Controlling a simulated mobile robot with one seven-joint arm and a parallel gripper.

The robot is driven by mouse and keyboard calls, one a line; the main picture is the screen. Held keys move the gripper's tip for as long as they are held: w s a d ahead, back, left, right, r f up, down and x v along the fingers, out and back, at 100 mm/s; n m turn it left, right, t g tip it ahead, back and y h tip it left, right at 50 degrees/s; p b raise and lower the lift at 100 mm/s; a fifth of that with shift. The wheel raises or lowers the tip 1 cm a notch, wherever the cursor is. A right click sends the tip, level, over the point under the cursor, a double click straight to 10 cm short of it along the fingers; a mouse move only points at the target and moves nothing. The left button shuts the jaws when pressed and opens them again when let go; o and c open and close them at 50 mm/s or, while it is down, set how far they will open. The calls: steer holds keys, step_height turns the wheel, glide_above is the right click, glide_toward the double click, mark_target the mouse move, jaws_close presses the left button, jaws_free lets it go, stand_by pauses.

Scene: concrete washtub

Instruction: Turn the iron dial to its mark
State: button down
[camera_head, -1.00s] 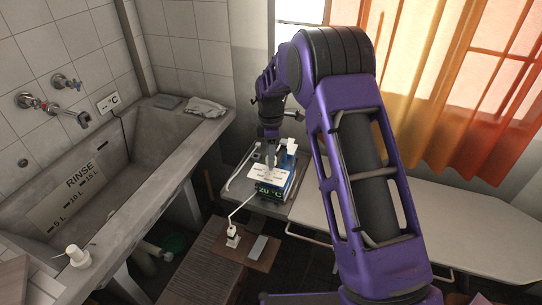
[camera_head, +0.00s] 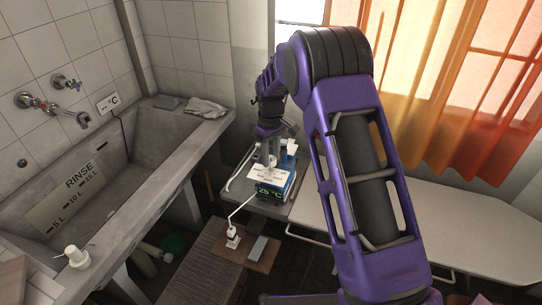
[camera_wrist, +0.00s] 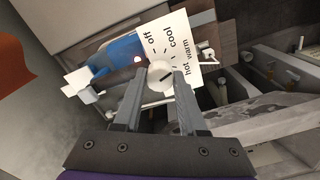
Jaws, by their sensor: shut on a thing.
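The iron dial (camera_wrist: 158,80) is a round white knob with a short dark line, seen between my fingertips in the wrist view. My gripper (camera_wrist: 159,76) is shut on the dial. Its fingers also show above the iron in the head view (camera_head: 269,160). A white label card (camera_wrist: 178,48) around the dial reads off, cool, warm and hot. The dial's line slants up to the right, roughly toward warm; its exact alignment is hard to tell. The blue iron body (camera_wrist: 122,53) is partly covered by the card.
The iron stands on a small grey table (camera_head: 262,208) beside the concrete washtub (camera_head: 130,205). A wooden stool top (camera_head: 247,248) with a white plug-like item (camera_head: 233,240) is in front. A long pale board (camera_head: 440,228) stretches right, below the orange curtain (camera_head: 450,90).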

mark_target(271, 158)
steer(key=shift+m, duration=0.6)
steer(key=shift+c, duration=2.2)
jaws_free()
step_height(271, 158, up, 18)
steer(key=p, duration=0.1)
steer(key=shift+f, duration=0.25)
